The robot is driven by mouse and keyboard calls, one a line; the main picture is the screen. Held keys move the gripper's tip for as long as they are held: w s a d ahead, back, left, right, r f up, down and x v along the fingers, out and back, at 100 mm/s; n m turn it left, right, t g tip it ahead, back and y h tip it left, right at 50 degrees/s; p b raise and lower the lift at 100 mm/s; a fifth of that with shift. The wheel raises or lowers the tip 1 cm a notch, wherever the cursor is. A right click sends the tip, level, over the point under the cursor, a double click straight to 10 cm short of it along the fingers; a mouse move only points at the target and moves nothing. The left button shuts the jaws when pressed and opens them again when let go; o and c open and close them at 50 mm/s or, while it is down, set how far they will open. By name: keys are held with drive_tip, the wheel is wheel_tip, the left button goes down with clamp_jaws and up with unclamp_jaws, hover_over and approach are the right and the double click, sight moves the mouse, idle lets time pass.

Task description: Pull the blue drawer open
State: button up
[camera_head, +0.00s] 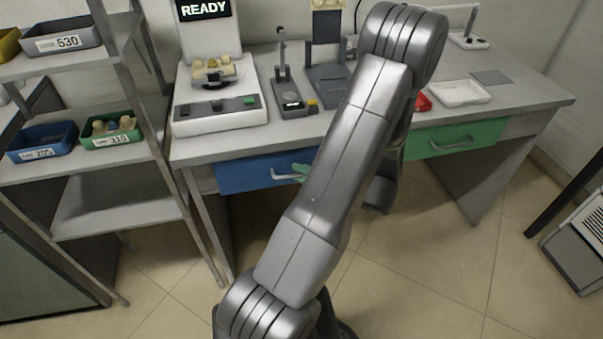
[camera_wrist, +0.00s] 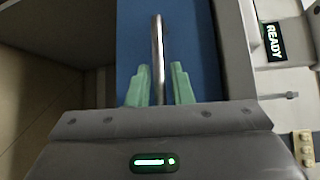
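The blue drawer (camera_head: 240,174) is under the left part of the desk, and its front looks flush with the desk. In the wrist view the blue drawer front (camera_wrist: 195,50) fills the middle, with the handle (camera_wrist: 158,55) running upright in the picture. My gripper's green fingers (camera_wrist: 159,85) stand one on each side of the handle, with a narrow gap on both sides. The gripper is open around the bar.
A green drawer (camera_head: 455,140) is at the desk's right. A white machine with a READY screen (camera_head: 220,112), a grey stand (camera_head: 293,104) and a white tray (camera_head: 460,93) stand on the desk (camera_head: 530,90). A shelf with bins (camera_head: 70,85) is at left. Floor before the desk is open.

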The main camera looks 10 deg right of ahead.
drive_tip(key=shift+w+a, duration=0.1)
drive_tip(key=shift+a, duration=0.05)
clamp_jaws()
